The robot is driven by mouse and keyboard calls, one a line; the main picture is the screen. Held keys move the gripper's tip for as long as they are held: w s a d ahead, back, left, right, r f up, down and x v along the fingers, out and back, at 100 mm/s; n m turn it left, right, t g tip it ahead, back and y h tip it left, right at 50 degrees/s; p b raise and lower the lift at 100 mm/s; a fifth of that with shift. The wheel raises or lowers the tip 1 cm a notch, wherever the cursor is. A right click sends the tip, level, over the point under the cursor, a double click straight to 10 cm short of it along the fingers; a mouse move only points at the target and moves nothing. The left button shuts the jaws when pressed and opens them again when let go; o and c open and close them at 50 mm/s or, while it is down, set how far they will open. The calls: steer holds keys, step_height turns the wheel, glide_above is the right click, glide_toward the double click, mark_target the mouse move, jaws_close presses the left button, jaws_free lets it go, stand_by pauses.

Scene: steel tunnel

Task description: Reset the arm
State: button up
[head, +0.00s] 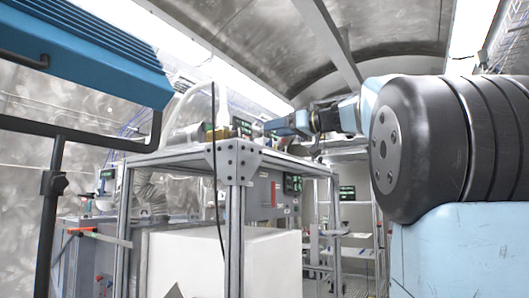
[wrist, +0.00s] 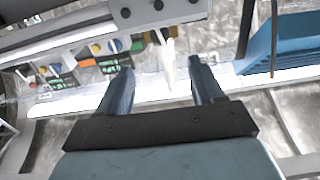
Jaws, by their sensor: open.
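My arm reaches in from the right in the head view, over the top of a metal-framed rack (head: 237,163). My gripper (head: 262,130) is small there, close to the equipment on the rack's top, and its fingers are hard to make out. In the wrist view my gripper (wrist: 160,70) has its two blue fingers spread apart. No held object shows between them. A pale, narrow upright thing (wrist: 168,62) shows beyond the gap; I cannot tell how far away it is.
A cylindrical metal device (head: 188,135) and a pale curved pipe (head: 190,98) are on the rack. A white box (head: 265,262) stands below. The wrist view shows coloured knobs (wrist: 95,48) on a panel.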

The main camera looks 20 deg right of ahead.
steer(key=s+a+f+m+g+h, duration=0.1)
steer(key=s+a+f+m+g, duration=0.15)
steer(key=f, duration=0.55)
steer(key=s+a+f+m+g+h, duration=0.1)
steer(key=s+a+f+h, duration=0.2)
steer(key=f, duration=0.5)
steer(key=s+a+f+m+g, duration=0.1)
steer(key=s+a+f+g, duration=0.2)
steer(key=f, duration=0.4)
steer(key=s+f+h, duration=0.2)
steer(key=s+f, duration=0.3)
steer(key=f, duration=0.3)
steer(key=s+f+m+g+h, duration=0.1)
steer(key=s+f+h, duration=0.1)
steer(key=s+f, duration=0.4)
steer(key=s+f+m+g+h, duration=0.1)
steer(key=s+f, duration=0.5)
steer(key=f, duration=0.6)
steer(key=shift+h, duration=0.8)
steer(key=shift+s+f+m+g, duration=0.1)
steer(key=shift+m+g, duration=0.15)
